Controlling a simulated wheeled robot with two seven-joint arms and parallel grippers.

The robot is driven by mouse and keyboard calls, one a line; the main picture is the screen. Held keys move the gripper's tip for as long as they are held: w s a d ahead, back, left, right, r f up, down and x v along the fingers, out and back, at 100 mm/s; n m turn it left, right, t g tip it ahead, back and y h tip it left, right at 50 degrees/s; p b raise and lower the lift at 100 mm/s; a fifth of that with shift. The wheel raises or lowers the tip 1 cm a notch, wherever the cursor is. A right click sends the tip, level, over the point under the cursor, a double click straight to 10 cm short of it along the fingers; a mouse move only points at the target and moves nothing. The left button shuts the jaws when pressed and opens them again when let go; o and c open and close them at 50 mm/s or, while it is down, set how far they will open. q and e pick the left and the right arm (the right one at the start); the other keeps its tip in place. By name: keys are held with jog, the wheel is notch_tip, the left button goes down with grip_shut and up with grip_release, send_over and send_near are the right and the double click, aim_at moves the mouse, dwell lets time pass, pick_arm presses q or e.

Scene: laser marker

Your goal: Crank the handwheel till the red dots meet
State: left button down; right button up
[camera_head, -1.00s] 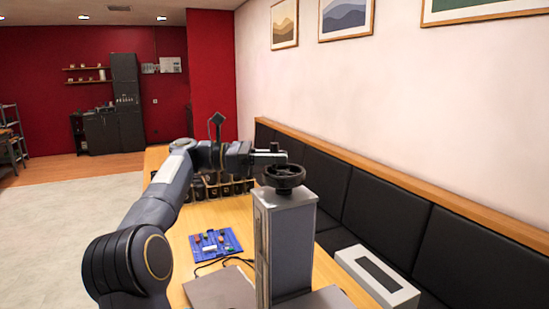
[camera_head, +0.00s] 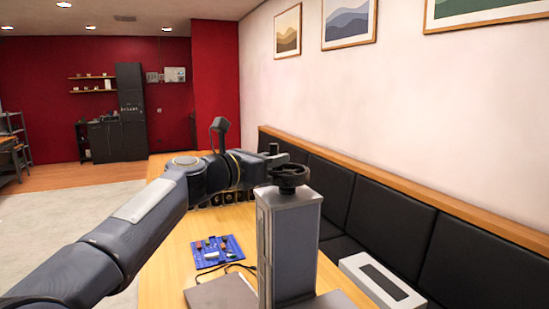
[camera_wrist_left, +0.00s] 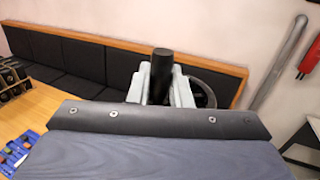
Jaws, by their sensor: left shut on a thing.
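The laser marker's grey column (camera_head: 289,250) stands upright on the table, with a black handwheel (camera_head: 291,178) on top. My left gripper (camera_head: 270,157) reaches in from the left, at the handwheel's left far side. In the left wrist view, the pale fingers of my left gripper (camera_wrist_left: 162,88) are shut on the upright black crank handle (camera_wrist_left: 162,70). Part of the handwheel's dark rim (camera_wrist_left: 204,92) shows just right of the fingers. I cannot make out any red dots. My right gripper is not in view.
A blue mat with small parts (camera_head: 217,251) lies on the wooden table (camera_head: 178,255) left of the column, near a black cable. A pale box with a dark slot (camera_head: 382,282) sits to the right. A black padded bench (camera_head: 385,224) runs along the wall.

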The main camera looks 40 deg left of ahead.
pick_arm(q)
jog(key=y, duration=0.1)
jog(key=n+y, duration=0.1)
jog(key=y+p, duration=0.1)
jog(key=shift+s+d+r+n, duration=0.15)
jog(key=shift+s+d+n, duration=0.1)
jog(key=shift+n, duration=0.15)
jog(key=n+y+p, duration=0.1)
jog(key=n+y, duration=0.1)
jog(key=y, duration=0.1)
jog(key=shift+s+d, duration=0.1)
jog(key=shift+s, duration=0.05)
jog(key=shift+d+f+n+g+y, duration=0.15)
jog(key=shift+n+g+y, duration=0.25)
jog(key=shift+n+y, duration=0.55)
jog(key=shift+y, duration=0.35)
jog(key=shift+d+n+g+y, duration=0.15)
jog(key=shift+n+g+y, duration=0.15)
jog(key=shift+y, duration=0.2)
jog(key=shift+s+d+n+g+y, duration=0.15)
jog(key=shift+n+g+y, duration=0.25)
jog(key=shift+y, duration=0.3)
